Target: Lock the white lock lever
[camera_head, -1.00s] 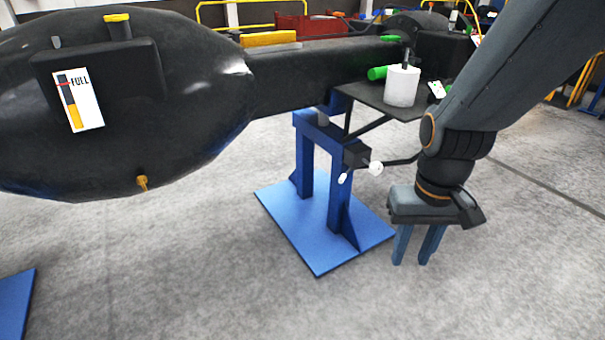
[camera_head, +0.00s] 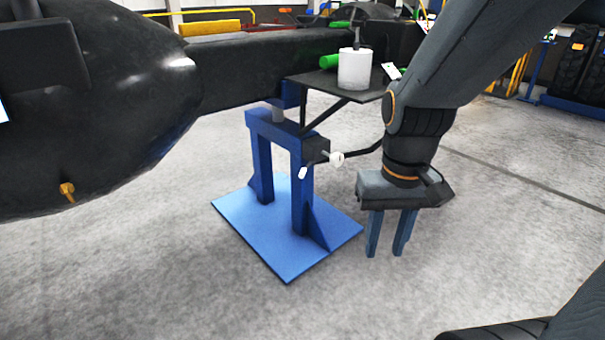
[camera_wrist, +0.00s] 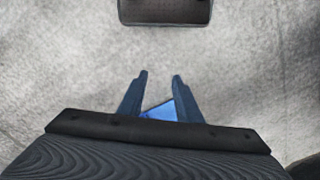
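A short white-tipped lever (camera_head: 304,171) sticks out low at the black block on top of the blue stand (camera_head: 297,190). A white round knob (camera_head: 337,158) sits just right of it, by a dark bent bar that runs behind my arm. I cannot tell for certain which white part is the lock lever. My gripper (camera_head: 385,250) points down, to the right of and lower in the picture than both white parts, apart from them. Its two fingers are spread with nothing between them. In the wrist view the gripper (camera_wrist: 161,78) is also open, and neither white part is recognisable.
A dark shelf (camera_head: 318,82) with a white cylinder (camera_head: 354,69) juts out above the lever. A large black casting (camera_head: 110,110) fills the left. The blue base plate (camera_head: 285,255) lies on the floor. Grey floor around the gripper is clear.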

